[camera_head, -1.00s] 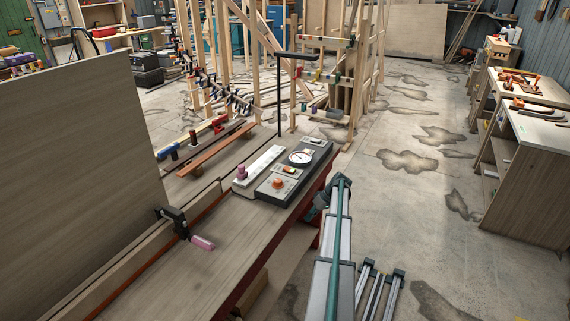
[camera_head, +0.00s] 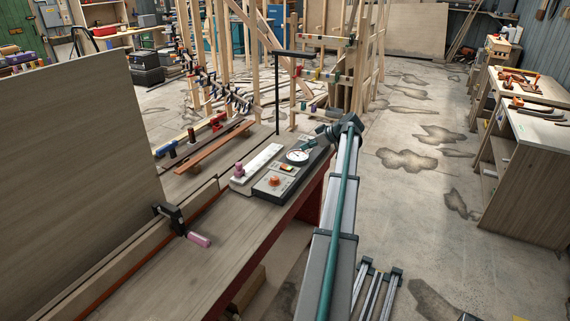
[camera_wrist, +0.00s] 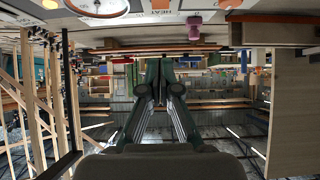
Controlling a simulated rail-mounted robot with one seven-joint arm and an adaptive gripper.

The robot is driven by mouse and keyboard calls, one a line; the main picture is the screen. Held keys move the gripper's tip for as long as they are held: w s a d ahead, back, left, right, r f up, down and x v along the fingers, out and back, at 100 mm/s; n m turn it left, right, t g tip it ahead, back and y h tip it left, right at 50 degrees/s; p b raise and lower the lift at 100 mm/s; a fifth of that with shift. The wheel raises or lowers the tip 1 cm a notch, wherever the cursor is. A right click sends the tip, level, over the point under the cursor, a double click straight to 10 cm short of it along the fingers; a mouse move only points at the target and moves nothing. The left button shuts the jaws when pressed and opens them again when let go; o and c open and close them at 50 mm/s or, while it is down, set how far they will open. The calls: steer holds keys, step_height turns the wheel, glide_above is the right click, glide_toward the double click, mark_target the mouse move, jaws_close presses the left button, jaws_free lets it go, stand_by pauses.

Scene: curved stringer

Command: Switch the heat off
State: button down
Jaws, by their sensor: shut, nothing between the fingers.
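A dark grey control panel (camera_head: 259,192) lies on the workbench in the head view. It carries a round white gauge (camera_head: 298,156), a small lit rocker switch (camera_head: 287,167) and an orange knob (camera_head: 274,181). In the wrist view the panel appears upside down at the top edge, with the word HEAT beside the partly cropped switch (camera_wrist: 161,4). The gauge (camera_wrist: 97,6) is cut off there too. My gripper (camera_head: 306,145) is shut and empty, at the gauge end of the panel. Its closed fingers (camera_wrist: 155,68) show in the wrist view, apart from the switch. I cannot tell the switch's position.
A pale strip (camera_head: 262,160) with a pink knob (camera_head: 239,170) lies beside the panel. A thin black post (camera_head: 278,95) with a crossbar rises behind it. A clamp with a pink handle (camera_head: 199,239) sits on the bench. Open floor lies to the right.

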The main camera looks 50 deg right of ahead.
steer(key=p, duration=0.4)
glide_above(288, 167)
step_height(288, 167, down, 6)
steer(key=shift+s+d+r, duration=0.1)
steer(key=shift+s, duration=0.05)
step_height(288, 167, down, 2)
steer(key=shift+f+p, duration=0.2)
steer(key=shift+p, duration=0.4)
steer(key=shift+w+f+p, duration=0.2)
steer(key=shift+f+p, duration=0.1)
steer(key=shift+f, duration=0.7)
